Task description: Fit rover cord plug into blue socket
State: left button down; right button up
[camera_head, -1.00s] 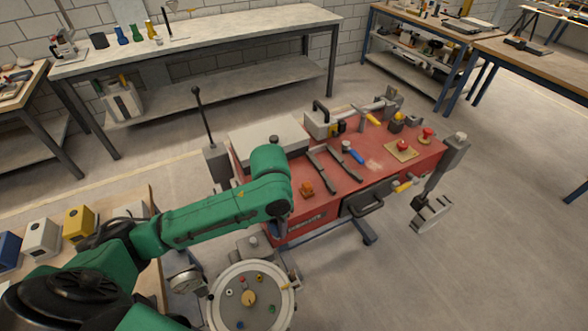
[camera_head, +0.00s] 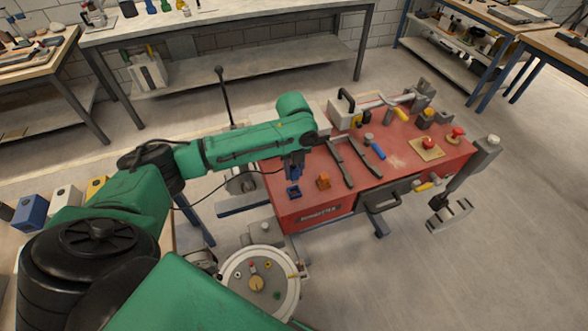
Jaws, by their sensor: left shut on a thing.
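My left arm reaches in from the left, and its gripper (camera_head: 293,174) points down over the near left corner of the red bench. It is shut, and a thin dark cord (camera_head: 225,183) runs from it to the left. The plug itself is too small and dark to make out in the jaws. A small blue square piece, which looks like a socket (camera_head: 294,192), shows just below the fingertips on the bench top. I cannot tell whether plug and blue piece touch. My right gripper is out of view.
The red bench (camera_head: 400,158) carries an orange block (camera_head: 323,181) close to the right of the gripper, dark bars and red buttons. A round tray (camera_head: 240,300) stands in front. Blue (camera_head: 30,212), white and yellow boxes stand at the left. Open floor lies right.

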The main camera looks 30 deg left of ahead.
aim_at(294, 180)
pick_arm(q)
jog(key=shift+r+p, duration=0.2)
jog(key=shift+p, duration=0.25)
jog(key=shift+f+b, duration=0.65)
jog(key=shift+f, duration=1.75)
jog(key=shift+p, duration=0.4)
jog(key=shift+f+b, duration=0.5)
jog(key=shift+f, duration=0.8)
jog(key=shift+c, duration=0.2)
grip_release()
